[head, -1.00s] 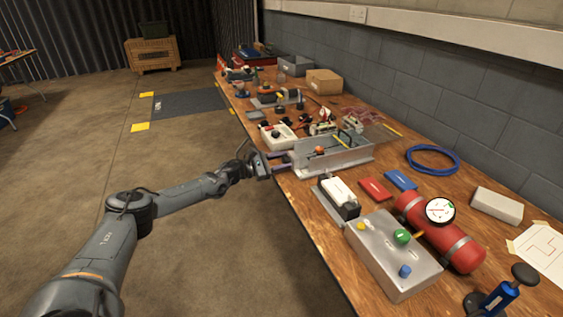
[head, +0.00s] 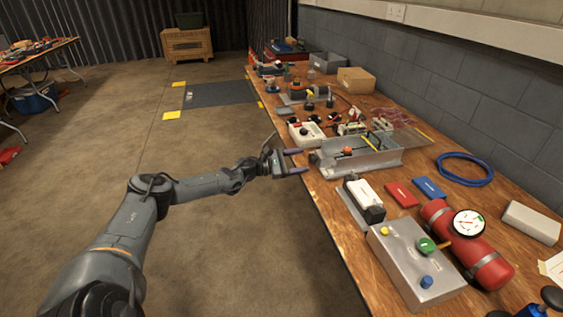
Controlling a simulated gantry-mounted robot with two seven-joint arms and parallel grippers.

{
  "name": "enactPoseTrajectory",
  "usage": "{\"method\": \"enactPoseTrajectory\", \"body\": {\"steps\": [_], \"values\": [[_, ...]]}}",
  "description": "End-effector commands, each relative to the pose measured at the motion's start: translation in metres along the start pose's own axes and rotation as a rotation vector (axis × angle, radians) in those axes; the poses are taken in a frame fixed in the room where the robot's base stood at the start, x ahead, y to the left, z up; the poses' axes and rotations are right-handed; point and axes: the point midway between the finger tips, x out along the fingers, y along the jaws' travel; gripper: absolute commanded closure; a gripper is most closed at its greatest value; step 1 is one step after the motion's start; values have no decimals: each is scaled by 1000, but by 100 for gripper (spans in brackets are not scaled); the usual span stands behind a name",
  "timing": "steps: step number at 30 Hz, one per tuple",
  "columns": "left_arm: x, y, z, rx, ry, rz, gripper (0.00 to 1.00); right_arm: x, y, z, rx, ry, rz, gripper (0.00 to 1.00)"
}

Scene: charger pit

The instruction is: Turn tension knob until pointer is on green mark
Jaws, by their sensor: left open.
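A grey metal channel (head: 375,162) lies along the workbench. It carries a small orange knob (head: 347,151) and a yellow-green strip (head: 370,145). I cannot make out a pointer or green mark on it. My left gripper (head: 304,160) is open and empty, just left of the channel's near-left end, its fingers pointing right at the bench edge. A grey box (head: 408,272) nearer me has yellow, green (head: 426,245) and blue knobs. A round gauge (head: 468,222) with a needle and a green patch sits on a red cylinder (head: 492,273). My right gripper is not in view.
A white and black device (head: 364,198), red block (head: 401,194), blue block (head: 428,187) and blue cable coil (head: 464,169) lie around the channel. Tools crowd the bench (head: 333,223) behind it. The floor left of the bench is clear.

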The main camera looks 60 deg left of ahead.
Motion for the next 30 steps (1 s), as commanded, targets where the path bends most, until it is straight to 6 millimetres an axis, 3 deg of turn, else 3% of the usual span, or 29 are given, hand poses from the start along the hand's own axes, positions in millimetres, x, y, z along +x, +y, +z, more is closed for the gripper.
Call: {"method": "enactPoseTrajectory", "body": {"steps": [6,15,30], "values": [[-33,1,1,0,5,-2,33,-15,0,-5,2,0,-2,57],[-63,0,1,0,2,-1,33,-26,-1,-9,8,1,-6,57],[-71,0,0,-1,-1,-1,33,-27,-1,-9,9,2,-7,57]]}}
